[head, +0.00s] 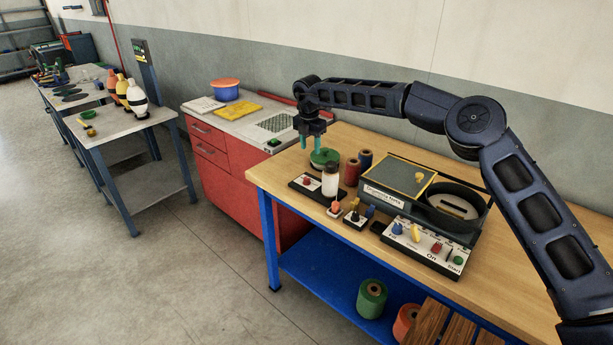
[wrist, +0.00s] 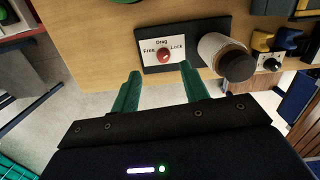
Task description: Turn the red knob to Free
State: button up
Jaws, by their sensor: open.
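The red knob (wrist: 164,55) sits on a white plate (wrist: 150,49) marked Drag, with Free at its left and Lock at its right in the wrist view. I cannot tell which word the knob points to. In the head view the knob (head: 307,181) is small, near the bench's front edge. My gripper (wrist: 164,82) is open and empty, its two green fingers apart, short of the knob in the wrist picture. In the head view my gripper (head: 311,145) hangs pointing down above the bench, higher than the knob.

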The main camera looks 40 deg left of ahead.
aim_at(307, 180)
jog(key=shift+g, duration=0.4)
jog(key=f, duration=0.4)
jog(key=s+f, duration=0.1)
jog(key=f, duration=0.3)
jog(key=s+f, duration=0.1)
jog(key=f, duration=0.3)
jog(key=shift+f, duration=0.15)
jog(key=shift+h, duration=0.3)
grip_shut()
